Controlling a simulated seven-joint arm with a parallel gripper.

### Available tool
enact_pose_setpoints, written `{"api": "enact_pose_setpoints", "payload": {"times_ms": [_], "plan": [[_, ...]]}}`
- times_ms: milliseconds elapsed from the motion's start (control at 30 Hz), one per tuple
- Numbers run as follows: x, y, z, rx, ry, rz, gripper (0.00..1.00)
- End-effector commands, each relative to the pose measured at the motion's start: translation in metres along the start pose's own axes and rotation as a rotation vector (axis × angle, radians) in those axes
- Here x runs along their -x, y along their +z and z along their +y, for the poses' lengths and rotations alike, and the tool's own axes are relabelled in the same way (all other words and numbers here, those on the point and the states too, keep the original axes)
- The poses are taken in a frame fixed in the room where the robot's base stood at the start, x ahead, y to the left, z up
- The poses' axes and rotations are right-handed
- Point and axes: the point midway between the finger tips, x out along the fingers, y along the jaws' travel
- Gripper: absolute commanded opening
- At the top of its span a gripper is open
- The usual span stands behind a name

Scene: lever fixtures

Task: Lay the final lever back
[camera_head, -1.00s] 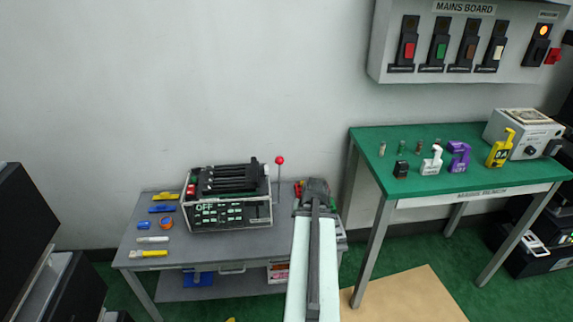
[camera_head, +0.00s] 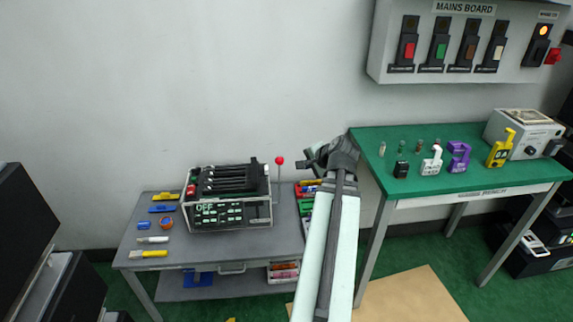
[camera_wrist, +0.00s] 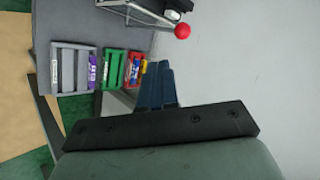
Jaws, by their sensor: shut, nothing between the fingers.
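A lever unit (camera_head: 228,200) with a dark front reading OFF stands on the grey table. Several black levers (camera_head: 228,178) lie flat along its top. One lever with a red ball knob (camera_head: 280,160) stands upright at the unit's right side. The red knob also shows at the top of the wrist view (camera_wrist: 182,31). My gripper (camera_head: 306,163) is to the right of the red knob, at about its height in the picture, and apart from it. Its fingers (camera_wrist: 158,84) are shut and empty.
Coloured racks (camera_head: 306,192) sit on the table's right end under my gripper. Tools (camera_head: 152,239) lie on its left side. A green bench (camera_head: 460,180) with padlock-like items stands right. The Mains Board (camera_head: 470,45) hangs above it.

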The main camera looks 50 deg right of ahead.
Motion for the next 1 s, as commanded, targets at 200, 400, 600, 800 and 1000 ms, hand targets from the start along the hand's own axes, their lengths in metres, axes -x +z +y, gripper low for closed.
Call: {"api": "enact_pose_setpoints", "payload": {"times_ms": [200,400,600,800,1000], "plan": [[-0.003,-0.001,0.0,-0.09,0.001,0.003,0.0],[-0.021,-0.001,0.0,-0.093,0.003,0.002,0.0],[-0.053,-0.001,0.0,-0.091,0.004,0.001,0.0],[-0.087,-0.002,0.0,-0.09,0.004,0.001,0.0],[-0.113,-0.003,-0.011,-0.088,0.002,0.002,0.0]]}}
